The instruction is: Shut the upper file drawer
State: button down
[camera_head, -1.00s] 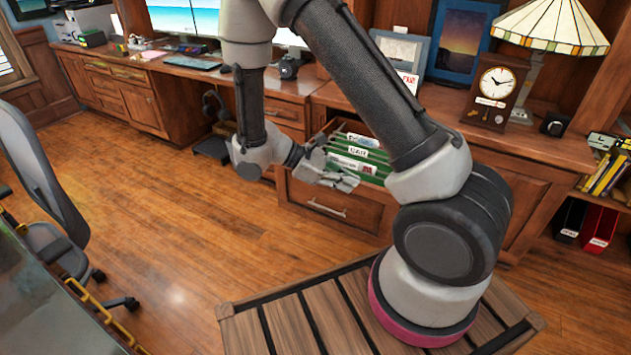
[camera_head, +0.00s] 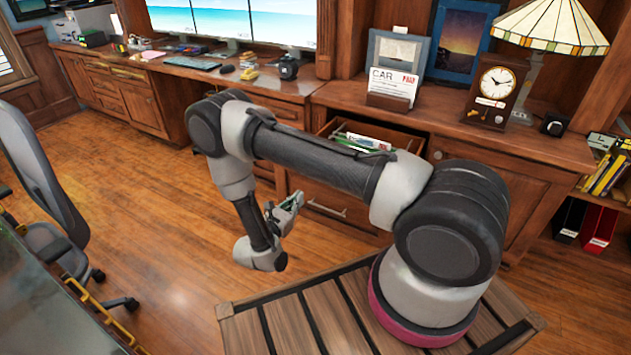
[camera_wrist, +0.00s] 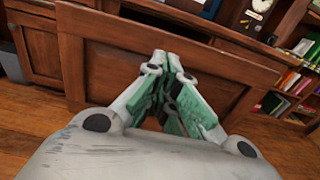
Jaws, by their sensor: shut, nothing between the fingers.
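The upper file drawer stands open under the desk top in the head view, with white-labelled green folders (camera_head: 362,139) inside. Its wood front (camera_head: 350,216) carries a metal handle, and my arm hides much of the drawer. My gripper (camera_head: 298,198) is shut and empty, just left of the drawer front in the head view. In the wrist view my gripper (camera_wrist: 164,57) points at a wide wood panel (camera_wrist: 105,72), which looks like the drawer front. The fingertips overlap it in that view; I cannot tell whether they touch it.
The desk top holds a card stand (camera_head: 392,88), a clock (camera_head: 493,92) and a lamp (camera_head: 550,28). A grey chair (camera_head: 40,185) stands at the left. The wood floor (camera_head: 165,215) between chair and drawer is clear.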

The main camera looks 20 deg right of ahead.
jog(key=x, duration=1.2)
jog(key=shift+w+d, duration=0.15)
